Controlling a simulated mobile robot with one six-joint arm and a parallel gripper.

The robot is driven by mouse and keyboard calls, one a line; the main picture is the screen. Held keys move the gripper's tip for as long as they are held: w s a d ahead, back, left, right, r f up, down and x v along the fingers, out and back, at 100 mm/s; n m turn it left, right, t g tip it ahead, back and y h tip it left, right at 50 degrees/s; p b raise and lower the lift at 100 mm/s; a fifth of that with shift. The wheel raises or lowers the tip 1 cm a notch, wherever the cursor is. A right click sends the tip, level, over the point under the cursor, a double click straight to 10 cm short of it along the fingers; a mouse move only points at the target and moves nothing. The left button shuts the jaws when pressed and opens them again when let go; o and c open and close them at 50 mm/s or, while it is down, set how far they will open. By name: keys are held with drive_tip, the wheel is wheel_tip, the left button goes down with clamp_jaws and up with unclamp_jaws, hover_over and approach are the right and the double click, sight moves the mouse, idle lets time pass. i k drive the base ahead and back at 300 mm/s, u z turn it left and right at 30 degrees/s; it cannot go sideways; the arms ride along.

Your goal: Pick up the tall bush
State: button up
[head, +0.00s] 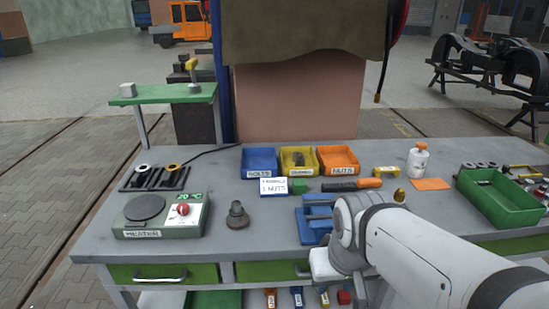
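No part is marked as the tall bush, and I cannot tell for sure which one it is. A dark grey stepped part (237,215), wide at the base and narrow on top, stands upright on the bench right of the heater. Several small grey and dark cylinders (478,166) stand at the bench's right, behind the green bin; they are too small to tell apart. My gripper (327,264) is at the bench's front edge, right of the stepped part and apart from it. Its fingers are hidden by my wrist, so its opening does not show.
The heater (160,217) stands left, with a dark rack (154,178) holding rings behind it. A blue fixture (308,229) sits beside my wrist. Blue, yellow and orange bins (338,160) line the back. A green bin (500,205) stands right. Clear bench lies around the stepped part.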

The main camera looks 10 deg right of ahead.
sight(300, 160)
drive_tip(key=z, duration=0.15)
drive_tip(key=i, duration=0.9)
drive_tip(key=u, duration=0.05)
